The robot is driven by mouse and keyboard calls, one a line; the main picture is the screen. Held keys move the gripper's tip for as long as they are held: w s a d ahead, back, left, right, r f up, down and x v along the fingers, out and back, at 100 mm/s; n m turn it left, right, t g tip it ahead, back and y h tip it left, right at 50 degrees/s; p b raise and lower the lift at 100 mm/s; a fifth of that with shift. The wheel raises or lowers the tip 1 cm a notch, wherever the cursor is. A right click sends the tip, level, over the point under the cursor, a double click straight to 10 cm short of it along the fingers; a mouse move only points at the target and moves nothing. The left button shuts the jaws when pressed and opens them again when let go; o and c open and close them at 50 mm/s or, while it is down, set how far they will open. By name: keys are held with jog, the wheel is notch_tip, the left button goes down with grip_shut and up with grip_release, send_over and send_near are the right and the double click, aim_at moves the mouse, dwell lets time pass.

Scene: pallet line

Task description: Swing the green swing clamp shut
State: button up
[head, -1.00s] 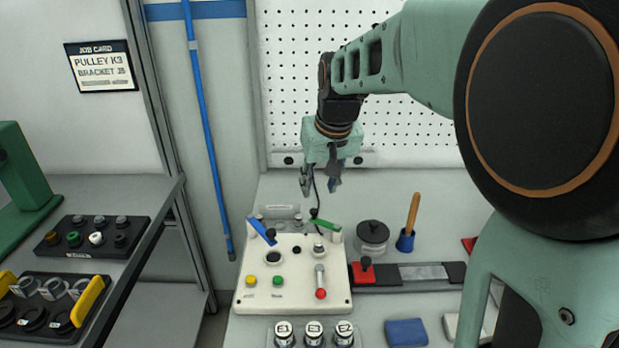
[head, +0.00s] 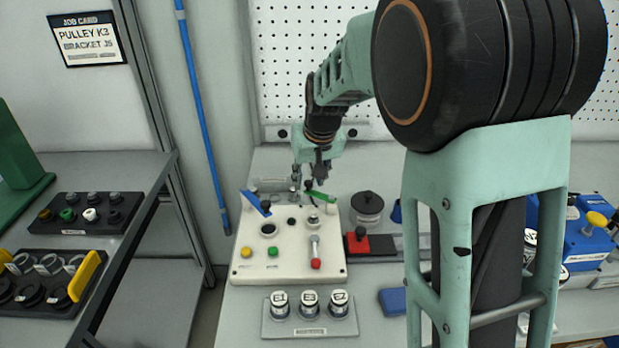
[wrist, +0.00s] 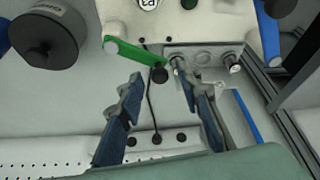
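The green swing clamp (head: 318,197) is a flat green arm at the back right of the cream fixture box (head: 250,262). In the wrist view the green clamp (wrist: 135,54) runs from a white post to a black knob (wrist: 158,73) at its free end. My gripper (head: 307,184) points down over the back edge of the box, at the clamp. In the wrist view my gripper (wrist: 157,76) is open, and the knob shows between its two blue fingers. Whether a finger touches the knob, I cannot tell.
A blue swing clamp (head: 256,202) stands at the box's back left. A grey plate with round sockets (wrist: 205,57) lies near the right finger. A black lidded pot (head: 367,206) and a red block (head: 357,242) stand right of the box. The pegboard (head: 405,150) rises behind.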

aim_at(319, 197)
grip_shut()
jog(key=shift+s, duration=0.1)
dwell(0.3)
jog(key=n+b, duration=0.1)
jog(key=s+n+y+b, duration=0.1)
jog(key=n+b, duration=0.1)
jog(key=n, duration=0.1)
jog(key=shift+s+a+f, duration=0.1)
jog(key=shift+s+f, duration=0.05)
jog(key=shift+s, duration=0.15)
jog(key=s+n, duration=0.1)
jog(key=n+g+y+b, duration=0.1)
jog(key=n, duration=0.1)
jog(key=shift+s+n+b, duration=0.3)
jog(key=shift+s, duration=0.1)
jog(key=n, duration=0.1)
jog(key=s+n+g+y, duration=0.1)
jog(key=n, duration=0.1)
jog(key=shift+s+d+g, duration=0.3)
jog(key=shift+d, duration=0.1)
jog(key=shift+s+d+r+n+g, duration=0.1)
jog(key=shift+s+d+n+g, duration=0.15)
jog(key=shift+n, duration=0.5)
jog(key=shift+s+d+r+n+g, duration=0.15)
jog(key=shift+s+n+g, duration=0.15)
jog(key=shift+n, duration=0.4)
jog(key=shift+s+d+f+n+g, duration=0.1)
jog(key=shift+s+d+n+g, duration=0.15)
jog(key=shift+n, duration=0.5)
